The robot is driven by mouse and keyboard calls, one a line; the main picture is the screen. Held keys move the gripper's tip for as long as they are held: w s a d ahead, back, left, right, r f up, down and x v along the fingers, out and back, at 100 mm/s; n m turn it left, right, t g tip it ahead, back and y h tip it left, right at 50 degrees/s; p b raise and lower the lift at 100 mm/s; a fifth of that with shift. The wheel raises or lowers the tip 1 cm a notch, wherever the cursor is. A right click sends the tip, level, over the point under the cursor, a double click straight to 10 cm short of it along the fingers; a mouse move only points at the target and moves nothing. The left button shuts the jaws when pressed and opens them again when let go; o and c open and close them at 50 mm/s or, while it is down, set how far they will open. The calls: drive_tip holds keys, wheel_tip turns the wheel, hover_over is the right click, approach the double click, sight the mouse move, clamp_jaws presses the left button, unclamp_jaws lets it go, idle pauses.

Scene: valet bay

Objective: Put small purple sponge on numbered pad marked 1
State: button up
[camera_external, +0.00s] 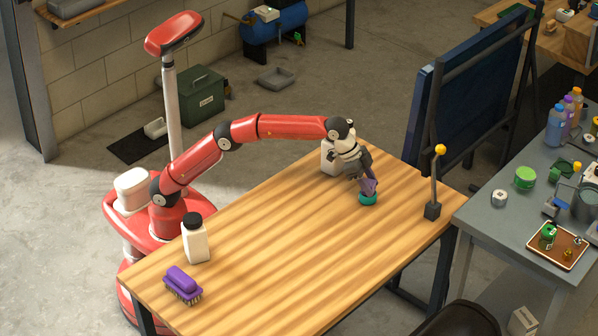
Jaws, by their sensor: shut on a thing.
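My gripper (366,179) is over the far right part of the wooden table, pointing down. It is shut on a small purple thing (371,187), which looks like the small purple sponge; the fingers hide part of it. Directly below is a small round teal thing (368,200) on the table. I cannot tell whether the purple thing touches it. No number can be read on it, so I cannot tell whether it is the pad marked 1.
On the wooden table (290,230) are a white bottle with a black cap (196,242), a purple brush (183,284), another white bottle (329,158) beside my arm, and a lever with a yellow knob (433,209). A cluttered grey bench (490,225) stands at right. The table's middle is clear.

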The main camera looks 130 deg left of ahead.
drive_tip(key=shift+f, duration=0.15)
drive_tip(key=o, duration=0.9)
drive_tip(key=shift+o, duration=0.2)
drive_tip(key=shift+s+r, duration=0.15)
drive_tip(key=shift+r, duration=0.35)
drive_tip(key=p+v, duration=0.1)
drive_tip(key=v, duration=1)
drive_tip(key=shift+s+d+r, duration=0.1)
drive_tip(key=shift+d+r, duration=0.05)
